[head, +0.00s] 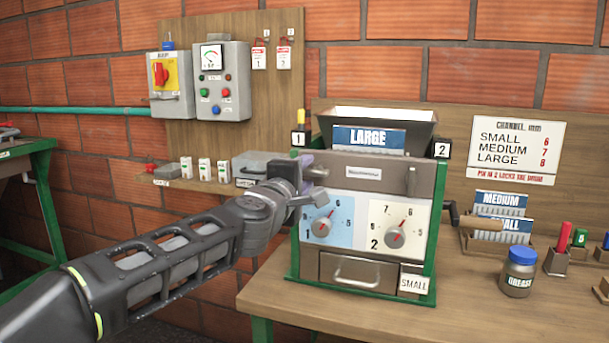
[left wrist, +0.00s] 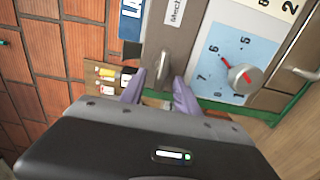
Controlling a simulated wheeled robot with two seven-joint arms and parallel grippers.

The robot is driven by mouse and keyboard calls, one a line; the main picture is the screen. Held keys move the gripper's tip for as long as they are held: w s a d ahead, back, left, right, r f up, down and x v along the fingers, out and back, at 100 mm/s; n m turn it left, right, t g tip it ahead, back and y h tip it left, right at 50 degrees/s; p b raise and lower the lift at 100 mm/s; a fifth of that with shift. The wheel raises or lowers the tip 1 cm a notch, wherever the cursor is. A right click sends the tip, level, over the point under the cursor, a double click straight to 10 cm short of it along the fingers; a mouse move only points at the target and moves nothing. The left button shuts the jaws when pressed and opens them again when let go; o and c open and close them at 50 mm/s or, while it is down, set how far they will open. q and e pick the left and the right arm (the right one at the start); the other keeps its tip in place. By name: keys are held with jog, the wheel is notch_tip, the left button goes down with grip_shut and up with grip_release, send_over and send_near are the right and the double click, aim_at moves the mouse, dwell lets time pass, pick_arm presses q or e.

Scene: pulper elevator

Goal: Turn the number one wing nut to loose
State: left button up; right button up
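The number one wing nut (left wrist: 163,66) is a small grey metal piece on the pulper's grey-brown front bar. In the head view it is largely hidden by my left gripper (head: 308,172), close to the "1" plate (head: 298,139). In the left wrist view my left gripper (left wrist: 158,91) has two purple fingers spread apart. The nut stands between and just beyond their tips, with no clear contact. The other wing nut (head: 410,181) sits upright at the bar's right end, under the "2" plate (head: 442,149). My right gripper is not in view.
Below the bar are two dials with red pointers, one on a blue plate (head: 343,206) and one on a white plate (head: 410,215). A hopper (head: 390,117) tops the pulper. A crank handle (head: 482,222) and a grease jar (head: 518,272) are at right. The table front is clear.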

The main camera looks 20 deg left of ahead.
pick_arm(q)
jog(key=s, duration=0.7)
jog(key=shift+s+a, duration=0.25)
jog(key=shift+s, duration=0.15)
